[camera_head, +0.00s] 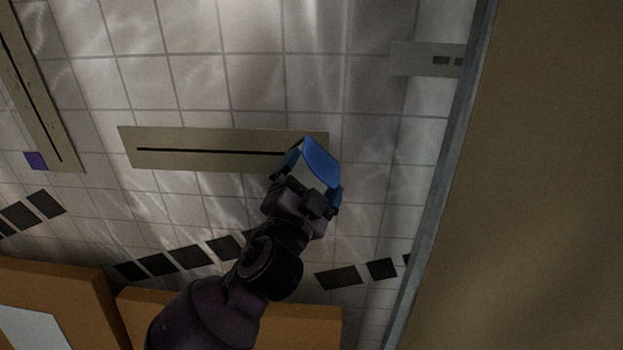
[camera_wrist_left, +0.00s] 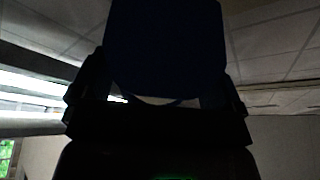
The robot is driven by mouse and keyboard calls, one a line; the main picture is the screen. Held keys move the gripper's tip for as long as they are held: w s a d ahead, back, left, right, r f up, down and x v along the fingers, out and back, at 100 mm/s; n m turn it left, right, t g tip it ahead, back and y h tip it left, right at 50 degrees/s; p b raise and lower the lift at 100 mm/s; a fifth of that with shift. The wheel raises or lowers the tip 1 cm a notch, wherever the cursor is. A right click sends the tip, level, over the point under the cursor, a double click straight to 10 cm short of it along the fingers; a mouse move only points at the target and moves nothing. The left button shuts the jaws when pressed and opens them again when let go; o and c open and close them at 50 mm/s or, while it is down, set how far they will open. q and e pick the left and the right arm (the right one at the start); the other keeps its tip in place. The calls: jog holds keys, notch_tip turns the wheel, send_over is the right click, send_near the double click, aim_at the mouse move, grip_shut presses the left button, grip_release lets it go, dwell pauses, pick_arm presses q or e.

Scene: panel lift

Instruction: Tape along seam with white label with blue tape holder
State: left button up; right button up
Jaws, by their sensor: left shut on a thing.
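My left gripper (camera_head: 305,190) is shut on the blue tape holder (camera_head: 319,160). The holder overlaps the right end of a beige panel (camera_head: 215,165) with a dark horizontal seam (camera_head: 200,151); I cannot tell whether it touches. A second beige panel (camera_head: 20,60) with a slanted dark seam is at the left, with a purple-blue label (camera_head: 36,160) by its lower end. No white label shows clearly; the holder and gripper hide the middle seam's right end. In the left wrist view the holder (camera_wrist_left: 165,45) is a dark blue block between the gripper's fingers. My right gripper is not in view.
A tiled surface (camera_head: 355,100) with a band of black tiles lies behind the panels. A pale grey strip with dark squares (camera_head: 425,58) is at upper right. A grey edge (camera_head: 445,180) borders a wide brown surface (camera_head: 540,200). Orange-brown blocks (camera_head: 60,285) stand at lower left.

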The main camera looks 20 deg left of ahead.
pick_arm(q)
jog(key=shift+w+r, duration=0.1)
jog(key=shift+w, duration=0.1)
jog(key=shift+a, duration=0.15)
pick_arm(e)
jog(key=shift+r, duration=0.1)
